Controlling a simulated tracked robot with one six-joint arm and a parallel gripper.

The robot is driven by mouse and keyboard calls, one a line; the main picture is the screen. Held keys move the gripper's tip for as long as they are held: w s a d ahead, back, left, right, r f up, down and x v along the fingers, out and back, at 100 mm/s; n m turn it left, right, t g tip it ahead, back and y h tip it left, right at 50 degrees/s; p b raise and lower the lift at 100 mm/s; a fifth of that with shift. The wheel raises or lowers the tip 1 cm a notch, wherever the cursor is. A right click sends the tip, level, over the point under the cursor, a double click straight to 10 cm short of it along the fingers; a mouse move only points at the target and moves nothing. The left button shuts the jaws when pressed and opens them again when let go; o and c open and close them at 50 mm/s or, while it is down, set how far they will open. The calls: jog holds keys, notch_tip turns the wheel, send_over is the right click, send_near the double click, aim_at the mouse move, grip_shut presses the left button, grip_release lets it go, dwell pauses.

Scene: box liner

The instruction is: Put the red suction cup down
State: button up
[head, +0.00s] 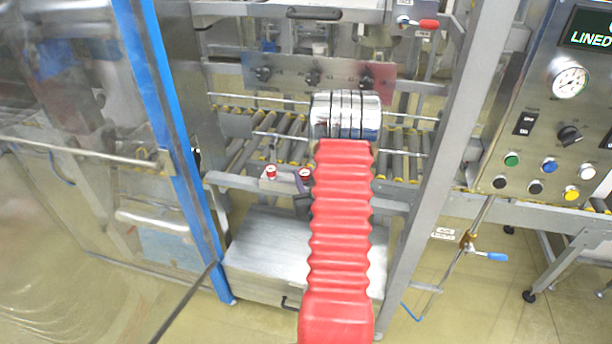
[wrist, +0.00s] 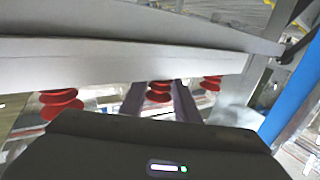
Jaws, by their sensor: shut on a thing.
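Several red suction cups are in view. In the head view one (head: 270,172) stands on the left of a grey bar, and another (head: 304,174) is right of it, beside the dark end of my gripper (head: 301,190). In the wrist view my gripper (wrist: 160,108) has its dark jaws on both sides of the middle red suction cup (wrist: 159,90) and is shut on it. One red cup (wrist: 62,103) is left of the jaws, another (wrist: 210,83) right. The held cup's upper end meets the edge of a pale bar; whether it is seated there I cannot tell.
The grey bar (head: 235,181) crosses the machine frame in front of a roller conveyor (head: 400,155). A blue post (head: 170,120) and clear panel stand left, a grey upright (head: 435,150) right. A control panel (head: 545,110) is far right. A metal box (head: 260,250) sits below.

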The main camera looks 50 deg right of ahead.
jog(key=shift+f, duration=0.2)
jog(key=o, duration=1)
jog(key=shift+o, duration=0.2)
jog(key=shift+r, duration=0.4)
jog(key=v, duration=1.2)
